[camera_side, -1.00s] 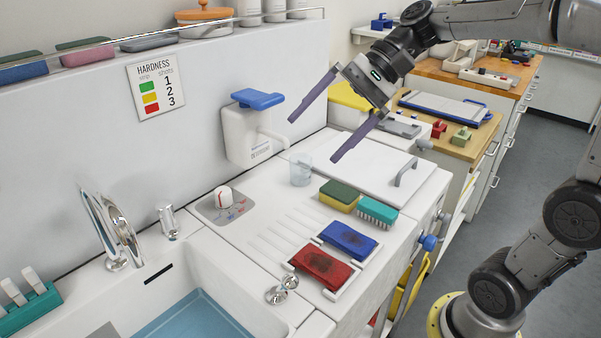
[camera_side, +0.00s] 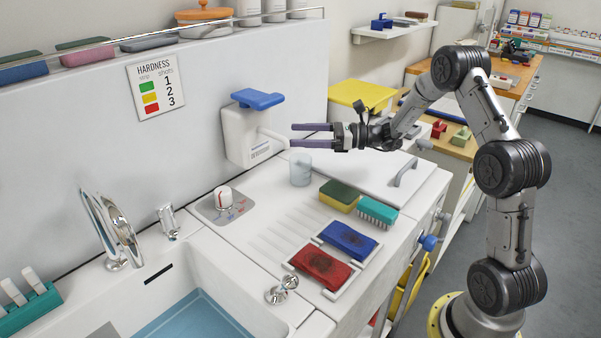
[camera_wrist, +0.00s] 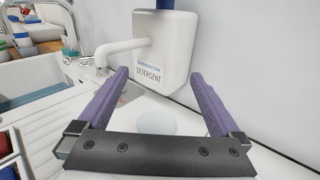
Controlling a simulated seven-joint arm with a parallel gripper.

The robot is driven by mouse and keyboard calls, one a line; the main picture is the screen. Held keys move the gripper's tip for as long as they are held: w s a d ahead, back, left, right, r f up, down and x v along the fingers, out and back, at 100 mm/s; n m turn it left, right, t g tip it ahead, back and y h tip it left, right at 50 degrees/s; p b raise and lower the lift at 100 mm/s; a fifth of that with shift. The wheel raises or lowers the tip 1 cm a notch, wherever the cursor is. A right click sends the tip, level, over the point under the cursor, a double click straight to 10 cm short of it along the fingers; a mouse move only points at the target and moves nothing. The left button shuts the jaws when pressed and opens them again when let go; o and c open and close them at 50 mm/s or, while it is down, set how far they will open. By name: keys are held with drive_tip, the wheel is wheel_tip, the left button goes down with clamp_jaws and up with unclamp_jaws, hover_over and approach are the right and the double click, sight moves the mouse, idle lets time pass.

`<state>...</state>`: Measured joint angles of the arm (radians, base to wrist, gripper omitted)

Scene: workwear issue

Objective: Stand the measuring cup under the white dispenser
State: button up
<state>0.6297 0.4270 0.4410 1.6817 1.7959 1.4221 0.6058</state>
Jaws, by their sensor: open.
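The clear measuring cup (camera_side: 300,170) stands upright on the white counter, close to the spout of the white dispenser (camera_side: 240,138). A faint pale round shape in the wrist view (camera_wrist: 157,122) looks like the cup, low between the fingers. The dispenser has a blue lever and hangs on the wall; its label reads detergent in the wrist view (camera_wrist: 165,52). Its spout (camera_wrist: 125,46) bends off to the left there, away from the round shape. My gripper (camera_side: 293,135) is open and empty, level, pointing at the dispenser, above the cup. It shows in the wrist view (camera_wrist: 158,76).
A green-yellow sponge (camera_side: 340,195), a teal brush (camera_side: 377,212), and blue (camera_side: 347,240) and red (camera_side: 319,267) pads lie in front of the cup. A white lid with a handle (camera_side: 403,175) is to the right. A dial (camera_side: 222,198) and sink are left.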

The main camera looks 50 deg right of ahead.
sight(290, 159)
wheel_tip(290, 159, down, 8)
drive_tip(key=shift+r, duration=0.2)
drive_tip(key=shift+x, duration=1.2)
drive_tip(key=shift+w+a+r, duration=0.1)
drive_tip(key=shift+w+a, duration=0.15)
drive_tip(key=c, duration=1.3)
drive_tip(key=shift+o, duration=0.2)
drive_tip(key=shift+r, duration=0.1)
